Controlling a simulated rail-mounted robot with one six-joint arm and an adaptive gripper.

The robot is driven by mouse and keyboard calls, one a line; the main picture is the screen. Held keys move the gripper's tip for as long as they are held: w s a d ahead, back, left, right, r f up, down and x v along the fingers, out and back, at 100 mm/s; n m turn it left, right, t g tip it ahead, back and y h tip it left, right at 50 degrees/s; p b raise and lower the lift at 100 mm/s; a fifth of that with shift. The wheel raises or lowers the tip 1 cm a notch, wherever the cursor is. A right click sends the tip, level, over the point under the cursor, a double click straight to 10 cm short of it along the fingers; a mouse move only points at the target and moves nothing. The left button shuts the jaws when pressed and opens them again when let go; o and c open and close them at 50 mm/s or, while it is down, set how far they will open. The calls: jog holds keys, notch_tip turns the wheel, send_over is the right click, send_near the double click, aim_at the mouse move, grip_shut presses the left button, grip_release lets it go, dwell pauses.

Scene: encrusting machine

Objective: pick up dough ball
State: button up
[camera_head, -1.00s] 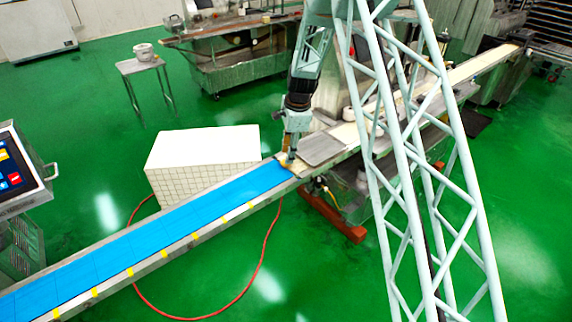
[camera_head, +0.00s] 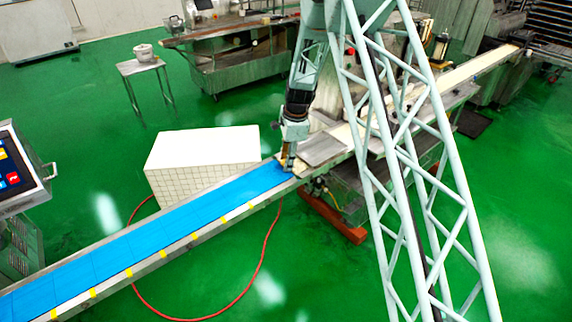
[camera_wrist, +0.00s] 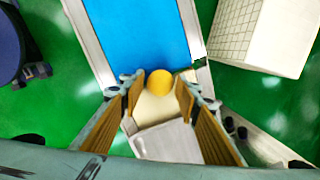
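A round yellow-orange dough ball (camera_wrist: 160,82) sits where the blue conveyor belt (camera_wrist: 138,40) meets a pale strip in the wrist view. My gripper (camera_wrist: 158,95) is open, with one ribbed tan finger on each side of the ball and gaps visible between ball and fingers. The fingers reach down close to the ball; I cannot tell their exact height. In the head view my gripper (camera_head: 287,167) is at the far end of the blue belt (camera_head: 190,216), and the ball cannot be made out there.
A flat grey metal tray (camera_head: 322,149) lies beside my gripper on the line. A white tiled block (camera_head: 200,152) stands just left of the belt. Metal rails edge the belt. A red hose (camera_head: 262,262) lies on the green floor. The blue belt's surface is clear.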

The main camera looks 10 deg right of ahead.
jog(key=shift+c, duration=0.2)
jog(key=c, duration=0.6)
jog(key=shift+r, duration=0.15)
jog(key=shift+r+p, duration=0.4)
jog(key=shift+r, duration=1.3)
jog(key=s+r, duration=0.1)
jog(key=s, duration=1.5)
jog(key=shift+r, duration=0.15)
